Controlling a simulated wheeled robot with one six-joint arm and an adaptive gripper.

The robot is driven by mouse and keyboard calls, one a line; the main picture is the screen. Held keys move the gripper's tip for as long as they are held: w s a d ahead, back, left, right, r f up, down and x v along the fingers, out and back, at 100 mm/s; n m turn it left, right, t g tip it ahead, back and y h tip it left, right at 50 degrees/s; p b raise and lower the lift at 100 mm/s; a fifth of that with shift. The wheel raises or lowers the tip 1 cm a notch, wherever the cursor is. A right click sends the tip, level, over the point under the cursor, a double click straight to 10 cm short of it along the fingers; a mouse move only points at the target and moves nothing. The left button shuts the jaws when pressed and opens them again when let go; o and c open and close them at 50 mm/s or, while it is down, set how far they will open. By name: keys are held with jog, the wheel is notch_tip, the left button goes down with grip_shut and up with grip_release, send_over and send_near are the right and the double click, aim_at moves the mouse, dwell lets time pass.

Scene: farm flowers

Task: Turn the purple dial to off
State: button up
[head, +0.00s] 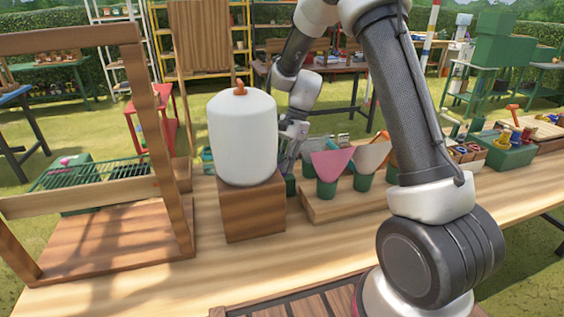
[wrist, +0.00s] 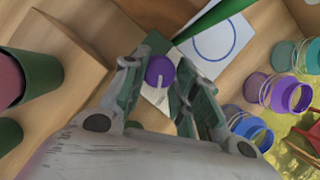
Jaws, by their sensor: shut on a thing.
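The purple dial (wrist: 159,72) shows in the wrist view between the fingertips of my gripper (wrist: 160,78). A pale pointer line marks the dial's face. My gripper's two fingers stand on either side of the dial and are shut on it. A white card lies around and under the dial. In the head view my gripper (head: 290,140) reaches down behind the white tank, and the dial is hidden there.
A white tank (head: 243,140) stands on a wooden block (head: 252,207) in front of my gripper. Green pots (head: 327,188) with cone-shaped tops stand to the right. In the wrist view, several coloured jars (wrist: 292,96) stand at right. A wooden frame (head: 150,100) stands at left.

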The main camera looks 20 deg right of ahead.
jog(key=shift+m, duration=0.5)
jog(key=o, duration=1)
jog(key=shift+r, duration=0.1)
jog(key=v, duration=1.1)
jog(key=shift+s+d+r, duration=0.15)
jog(key=shift+d+r, duration=0.15)
jog(key=shift+r, duration=0.05)
